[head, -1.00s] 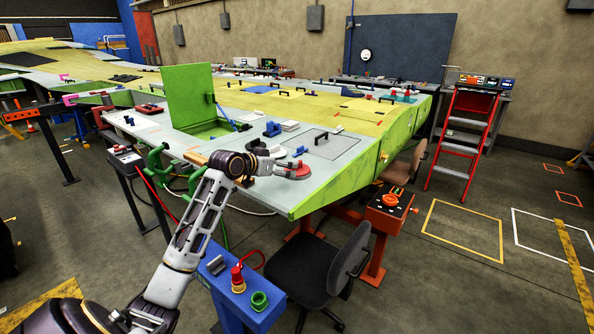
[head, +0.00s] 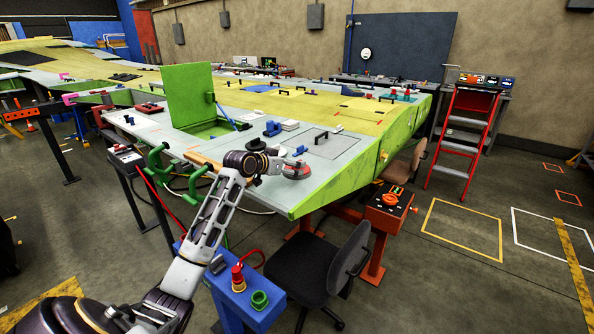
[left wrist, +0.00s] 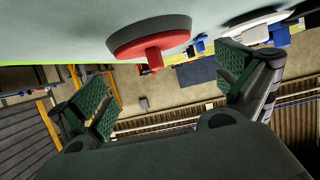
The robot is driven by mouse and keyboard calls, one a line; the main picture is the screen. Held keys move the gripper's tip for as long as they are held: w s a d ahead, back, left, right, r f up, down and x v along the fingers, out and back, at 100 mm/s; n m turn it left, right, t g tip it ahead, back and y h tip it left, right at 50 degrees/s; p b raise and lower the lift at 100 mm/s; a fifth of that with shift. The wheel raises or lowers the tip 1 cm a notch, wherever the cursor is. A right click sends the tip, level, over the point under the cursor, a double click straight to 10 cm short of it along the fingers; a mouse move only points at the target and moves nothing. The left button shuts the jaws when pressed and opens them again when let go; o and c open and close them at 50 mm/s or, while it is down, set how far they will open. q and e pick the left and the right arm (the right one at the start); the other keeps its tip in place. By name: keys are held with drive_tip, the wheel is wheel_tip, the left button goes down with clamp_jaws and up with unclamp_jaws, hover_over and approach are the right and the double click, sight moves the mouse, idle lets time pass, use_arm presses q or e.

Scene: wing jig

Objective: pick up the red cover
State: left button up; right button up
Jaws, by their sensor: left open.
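The red cover (head: 297,169) is a round disc with a darker rim, lying on the grey wing surface near its front edge. In the left wrist view the red cover (left wrist: 150,35) appears upside down at the top, with its red knob sticking out toward the space between my fingers. My left gripper (head: 277,165) is just left of the cover. In the left wrist view its two green-padded fingers (left wrist: 165,92) are wide apart with nothing between them. The cover looks apart from both fingers. My right gripper is in neither view.
A blue block (head: 272,129) and a hatch panel with a handle (head: 327,143) are behind. A green flap (head: 188,92) stands upright at left. A blue stand (head: 228,292) and a chair (head: 312,272) are below.

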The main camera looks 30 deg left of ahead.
use_arm(q)
drive_tip(key=shift+w+d, duration=0.15)
drive_tip(key=shift+w, duration=0.5)
drive_tip(key=shift+p+x, duration=0.3)
drive_tip(key=shift+x, duration=0.5)
drive_tip(key=shift+w+d, duration=0.1)
drive_tip(key=shift+w, duration=0.25)
drive_tip(key=shift+w+f, duration=0.2)
drive_tip(key=shift+w, duration=0.1)
drive_tip(key=shift+w+f, duration=0.1)
drive_tip(key=shift+w, duration=0.2)
drive_tip(key=c, duration=0.7)
drive_tip(key=shift+c, duration=0.5)
wheel_tip(320, 180, up, 9)
drive_tip(key=shift+f, duration=0.25)
drive_tip(key=shift+r, duration=0.7)
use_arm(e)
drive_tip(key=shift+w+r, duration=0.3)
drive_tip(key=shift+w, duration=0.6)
